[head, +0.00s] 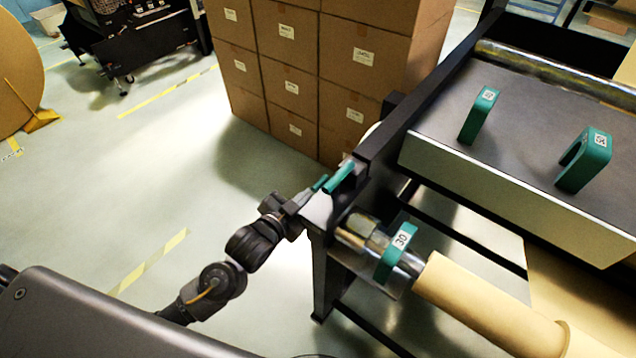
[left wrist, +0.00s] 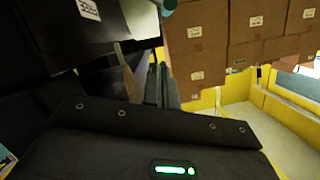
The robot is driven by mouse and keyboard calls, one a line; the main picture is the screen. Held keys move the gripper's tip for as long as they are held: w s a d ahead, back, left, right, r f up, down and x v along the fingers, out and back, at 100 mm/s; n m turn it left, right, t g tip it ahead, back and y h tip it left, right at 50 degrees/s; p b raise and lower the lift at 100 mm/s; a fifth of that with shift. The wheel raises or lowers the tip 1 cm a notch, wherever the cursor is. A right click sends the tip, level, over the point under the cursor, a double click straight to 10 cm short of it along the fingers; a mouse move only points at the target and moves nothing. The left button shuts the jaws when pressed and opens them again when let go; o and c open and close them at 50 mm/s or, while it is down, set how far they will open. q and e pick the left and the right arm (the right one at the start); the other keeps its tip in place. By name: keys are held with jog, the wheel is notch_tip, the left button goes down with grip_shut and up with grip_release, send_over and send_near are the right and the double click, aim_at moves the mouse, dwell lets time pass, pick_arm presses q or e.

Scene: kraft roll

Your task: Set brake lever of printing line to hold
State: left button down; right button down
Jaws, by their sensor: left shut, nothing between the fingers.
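A teal lever (head: 342,177) sits on top of the black frame's near left corner. I take it for the brake lever, but no hold mark on it is readable. My left gripper (head: 306,197) comes in from the lower left, shut and empty, close beside the lever; I cannot tell whether they touch. In the left wrist view, the closed fingers (left wrist: 159,86) point away beside a dark part of the machine. A bit of teal (left wrist: 166,7) shows at the top edge there. My right gripper is not in view.
A teal clamp marked 30 (head: 396,252) sits on the metal shaft beside a kraft roll (head: 490,305). Two teal handles (head: 479,114) (head: 586,160) stand on the grey panel (head: 510,150). Stacked cartons (head: 320,80) stand behind.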

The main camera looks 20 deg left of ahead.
pick_arm(q)
jog(key=shift+w, duration=0.1)
jog(key=p, duration=0.1)
send_over(318, 188)
jog(key=d, duration=0.2)
notch_tip(318, 188, down, 2)
jog(key=shift+s+a+f, duration=0.1)
jog(key=shift+a+f, duration=0.2)
jog(key=shift+f, duration=0.35)
jog(key=shift+s+a+f, duration=0.1)
jog(key=shift+a+f, duration=0.15)
jog(key=shift+f, duration=0.35)
jog(key=shift+w+a+f, duration=0.1)
jog(key=shift+a+f, duration=0.2)
jog(key=shift+f, duration=0.45)
jog(key=shift+a, duration=0.1)
jog(key=shift+a+f, duration=0.1)
jog(key=shift+f, duration=0.05)
